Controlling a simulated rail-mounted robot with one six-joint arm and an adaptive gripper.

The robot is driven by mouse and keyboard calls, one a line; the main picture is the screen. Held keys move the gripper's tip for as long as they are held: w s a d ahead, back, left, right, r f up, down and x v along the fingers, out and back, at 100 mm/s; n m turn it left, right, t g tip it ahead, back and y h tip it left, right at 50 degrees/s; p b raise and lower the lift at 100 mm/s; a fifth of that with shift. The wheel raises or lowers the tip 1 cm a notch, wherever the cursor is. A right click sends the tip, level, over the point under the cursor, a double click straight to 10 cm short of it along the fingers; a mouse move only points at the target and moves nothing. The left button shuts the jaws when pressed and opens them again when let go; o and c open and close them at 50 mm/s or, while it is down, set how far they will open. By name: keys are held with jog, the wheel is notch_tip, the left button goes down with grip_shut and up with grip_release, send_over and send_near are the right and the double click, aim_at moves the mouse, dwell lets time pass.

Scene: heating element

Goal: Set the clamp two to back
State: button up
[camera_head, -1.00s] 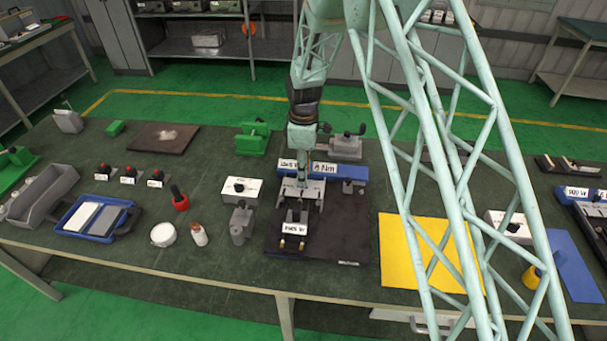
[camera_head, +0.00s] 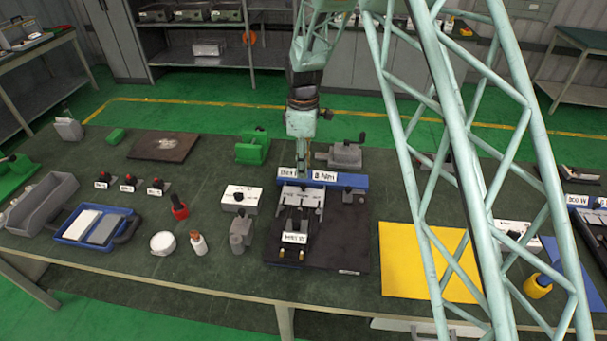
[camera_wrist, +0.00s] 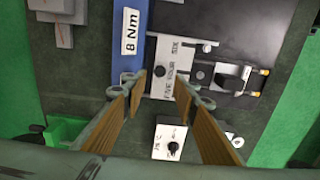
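The heating-element fixture has a dark base plate (camera_head: 345,235), a blue bar (camera_head: 345,181) at its back and a grey clamp block (camera_head: 302,197) in front of the bar. A smaller clamp-like part with a dark knob (camera_head: 348,195) sits at the bar's right end. No readable label shows which part is clamp two. My gripper (camera_head: 302,181) is above the back of the fixture, near the block. In the wrist view my gripper (camera_wrist: 160,88) is open, its brown-padded fingers apart with nothing between them. The block's plate with a dark knob (camera_wrist: 188,72) lies beyond the fingertips.
A white box with a knob (camera_head: 240,198) and a grey post-like device (camera_head: 240,230) stand left of the fixture. A green vise (camera_head: 252,148) and a grey vise (camera_head: 345,154) stand behind. A yellow sheet (camera_head: 400,262) lies to the right, partly behind my arm.

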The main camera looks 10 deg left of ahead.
jog(key=shift+r, duration=2.1)
jog(key=shift+c, duration=0.9)
